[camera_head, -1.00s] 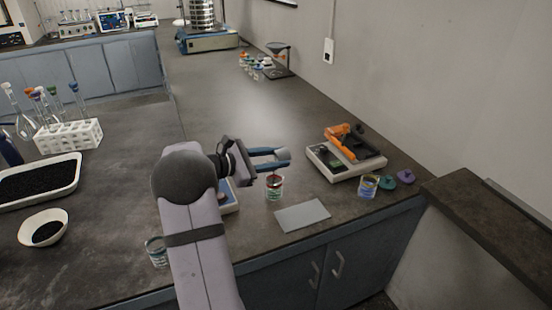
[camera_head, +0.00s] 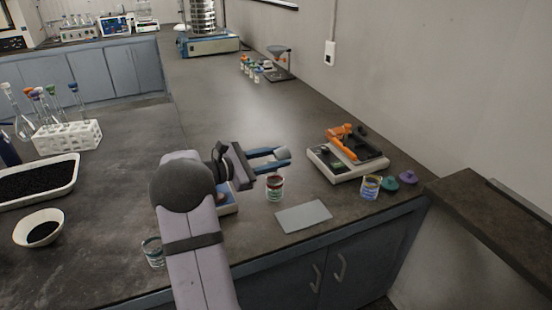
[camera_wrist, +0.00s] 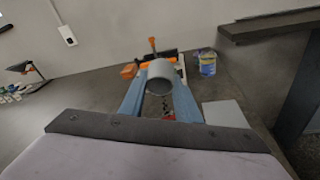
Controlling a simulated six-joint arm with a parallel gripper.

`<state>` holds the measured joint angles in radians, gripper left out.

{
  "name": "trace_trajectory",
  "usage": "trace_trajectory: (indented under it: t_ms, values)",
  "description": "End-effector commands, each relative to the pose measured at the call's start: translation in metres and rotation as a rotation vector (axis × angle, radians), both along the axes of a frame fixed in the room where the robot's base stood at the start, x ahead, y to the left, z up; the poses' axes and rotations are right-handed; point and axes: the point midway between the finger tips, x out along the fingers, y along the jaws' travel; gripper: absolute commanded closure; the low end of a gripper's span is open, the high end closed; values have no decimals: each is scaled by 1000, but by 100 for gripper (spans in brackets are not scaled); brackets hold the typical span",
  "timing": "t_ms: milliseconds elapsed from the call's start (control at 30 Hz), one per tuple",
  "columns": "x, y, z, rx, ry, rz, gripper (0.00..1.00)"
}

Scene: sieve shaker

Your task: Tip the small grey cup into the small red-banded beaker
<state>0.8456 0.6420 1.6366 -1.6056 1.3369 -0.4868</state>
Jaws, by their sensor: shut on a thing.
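The small grey cup (camera_head: 283,154) is between the tips of my gripper (camera_head: 272,160), which is shut on it. The cup also shows in the wrist view (camera_wrist: 160,76), between the two blue fingers (camera_wrist: 160,95). In the head view the small red-banded beaker (camera_head: 275,188) stands upright on the bench, just below the gripper and slightly left of the cup. In the wrist view only a reddish bit of it (camera_wrist: 168,107) shows between the fingers, under the cup. The cup's exact tilt and its contents are hard to tell.
A grey flat plate (camera_head: 304,216) lies in front of the beaker. A balance with an orange part (camera_head: 347,152) stands to the right, with a blue-banded beaker (camera_head: 371,187) and two lids (camera_head: 398,179) near it. Another beaker (camera_head: 153,252) stands at the left front.

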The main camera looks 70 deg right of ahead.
Motion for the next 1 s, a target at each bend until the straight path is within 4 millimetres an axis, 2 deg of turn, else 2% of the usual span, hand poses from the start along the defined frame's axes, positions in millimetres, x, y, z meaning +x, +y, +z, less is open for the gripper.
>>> trace_trajectory:
  t_ms: [467, 1000]
  values:
    - [-1, 0, 3, 12, -13, -1, 92]
    - [-4, -3, 12, 169, -172, -1, 92]
